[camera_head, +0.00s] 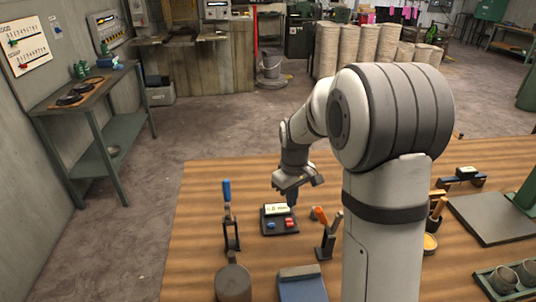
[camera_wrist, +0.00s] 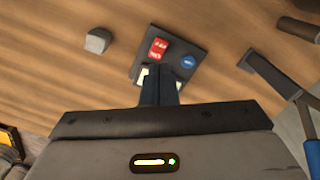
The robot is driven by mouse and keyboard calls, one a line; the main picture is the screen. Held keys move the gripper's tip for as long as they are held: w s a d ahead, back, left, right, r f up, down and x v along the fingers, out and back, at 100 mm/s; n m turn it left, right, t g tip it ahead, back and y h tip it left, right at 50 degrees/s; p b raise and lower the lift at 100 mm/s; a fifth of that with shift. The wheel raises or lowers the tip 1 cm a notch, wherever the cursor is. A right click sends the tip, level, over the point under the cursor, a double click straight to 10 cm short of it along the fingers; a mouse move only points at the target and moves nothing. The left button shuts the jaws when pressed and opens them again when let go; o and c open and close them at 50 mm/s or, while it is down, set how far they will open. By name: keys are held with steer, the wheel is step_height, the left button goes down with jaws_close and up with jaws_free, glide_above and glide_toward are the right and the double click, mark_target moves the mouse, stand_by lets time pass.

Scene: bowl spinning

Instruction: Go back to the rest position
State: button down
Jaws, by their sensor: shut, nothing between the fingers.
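My gripper (camera_head: 291,200) is shut and empty, with its fingers pointing down near the back right edge of a dark control box (camera_head: 267,231) on the wooden table (camera_head: 205,232). In the wrist view the closed fingers of my gripper (camera_wrist: 160,88) overlap the near edge of the control box (camera_wrist: 188,48), hiding part of its light display. The box has a red button (camera_wrist: 158,47) and a blue button (camera_wrist: 187,62). Whether the fingertips touch the box cannot be told.
A blue-handled tool stands upright in a holder (camera_head: 231,232) left of the box. A round container (camera_head: 232,283) and a blue item (camera_head: 302,288) are at the front. A small grey block (camera_wrist: 97,40) lies beside the box.

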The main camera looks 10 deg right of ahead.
steer(key=s+r+m+t, duration=0.1)
steer(key=s+r+m, duration=0.2)
steer(key=s, duration=0.8)
steer(key=s+r+m+t, duration=0.2)
steer(key=s+r, duration=0.4)
steer(key=s, duration=0.6)
steer(key=shift+d+m, duration=0.4)
steer(key=shift+m, duration=0.1)
